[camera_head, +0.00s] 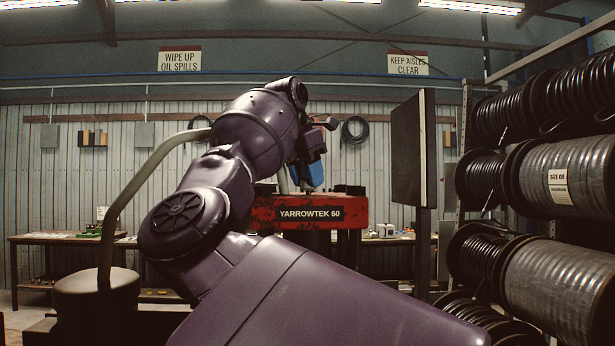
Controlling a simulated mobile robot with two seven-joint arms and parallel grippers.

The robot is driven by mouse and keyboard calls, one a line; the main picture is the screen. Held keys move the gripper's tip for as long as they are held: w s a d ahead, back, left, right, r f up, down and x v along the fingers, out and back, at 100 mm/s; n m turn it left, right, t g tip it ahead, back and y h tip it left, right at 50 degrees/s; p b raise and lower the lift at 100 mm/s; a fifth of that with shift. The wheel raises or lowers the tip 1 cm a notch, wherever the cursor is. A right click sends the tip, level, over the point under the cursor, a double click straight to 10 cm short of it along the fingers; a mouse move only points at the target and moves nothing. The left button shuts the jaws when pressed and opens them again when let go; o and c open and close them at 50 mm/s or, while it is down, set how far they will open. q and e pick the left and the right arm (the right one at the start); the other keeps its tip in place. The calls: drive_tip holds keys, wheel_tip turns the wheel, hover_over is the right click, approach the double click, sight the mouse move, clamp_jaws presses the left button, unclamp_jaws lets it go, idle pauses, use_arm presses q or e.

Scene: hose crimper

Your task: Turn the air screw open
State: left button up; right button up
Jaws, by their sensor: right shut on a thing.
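The red hose crimper (345,211), labelled YARROWTEK 60, stands ahead in the middle. My purple right arm rises from the bottom right, bends left and reaches up and over to the crimper's top. My right gripper (308,176) points down there, just above the crimper's red head, partly behind the arm's wrist. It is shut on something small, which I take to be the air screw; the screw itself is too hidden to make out. A blue part shows at the gripper. My left gripper is not in view.
A dark upright panel (407,152) stands right of the crimper. Hose reels (565,178) fill a rack on the right. A bent grey pipe (140,178) rises from a drum-like base (96,292) at left. Workbenches (45,238) line the back wall.

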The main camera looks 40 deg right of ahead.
drive_tip(key=o, duration=0.9)
drive_tip(key=v, duration=1.1)
drive_tip(key=shift+f, duration=0.1)
